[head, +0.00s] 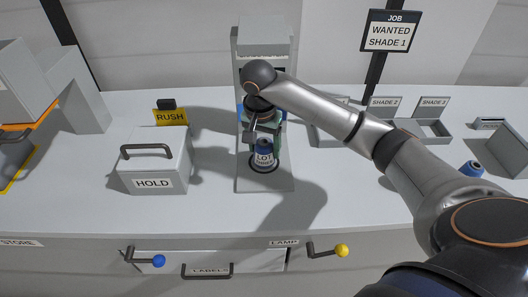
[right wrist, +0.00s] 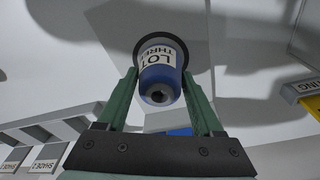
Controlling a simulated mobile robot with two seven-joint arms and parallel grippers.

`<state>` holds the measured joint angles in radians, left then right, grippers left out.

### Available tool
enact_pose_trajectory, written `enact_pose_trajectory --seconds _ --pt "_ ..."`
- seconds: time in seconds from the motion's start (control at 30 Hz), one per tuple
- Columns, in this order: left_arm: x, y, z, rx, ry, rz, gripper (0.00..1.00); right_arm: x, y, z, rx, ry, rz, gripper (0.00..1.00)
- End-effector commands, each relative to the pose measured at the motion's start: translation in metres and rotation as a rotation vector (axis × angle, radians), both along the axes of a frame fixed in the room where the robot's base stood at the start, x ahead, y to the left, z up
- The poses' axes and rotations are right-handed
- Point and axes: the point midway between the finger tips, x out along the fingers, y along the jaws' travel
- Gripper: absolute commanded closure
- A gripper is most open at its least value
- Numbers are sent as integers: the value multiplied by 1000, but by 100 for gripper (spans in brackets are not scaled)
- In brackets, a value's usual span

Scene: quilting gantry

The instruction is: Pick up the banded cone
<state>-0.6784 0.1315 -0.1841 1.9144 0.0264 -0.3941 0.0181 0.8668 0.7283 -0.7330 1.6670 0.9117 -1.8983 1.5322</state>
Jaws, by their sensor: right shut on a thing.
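The banded cone (head: 264,157) is blue with a white band reading LOT and a second, partly hidden word. It is upright over the base of the grey stand (head: 281,178), with a dark ring around its foot. In the right wrist view, the cone (right wrist: 160,72) shows its small dark top hole and sits between the green fingers. My right gripper (head: 262,139) comes down from above and is shut on the cone's upper part. I cannot tell whether the cone's foot touches the stand. My left gripper is not in view.
A grey HOLD box (head: 152,163) with a handle is left of the stand, a yellow RUSH sign (head: 171,116) behind it. Shade trays (head: 428,132) and another blue cone (head: 472,169) are at right. Drawer and lever handles line the front edge.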

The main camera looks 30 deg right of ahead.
Motion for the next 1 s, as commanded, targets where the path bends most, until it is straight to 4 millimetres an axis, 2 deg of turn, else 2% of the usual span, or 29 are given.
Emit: enact_pose_trajectory --seconds 0.07,0.5,0.77,1.0 --pt "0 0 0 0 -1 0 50 0 0 0 0 0 0 50" --pt "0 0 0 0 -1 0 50 0 0 1 0 -1 0 99" --pt "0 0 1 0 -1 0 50 1 0 3 0 -2 0 100" --pt "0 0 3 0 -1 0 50 1 1 28 1 -4 1 100"
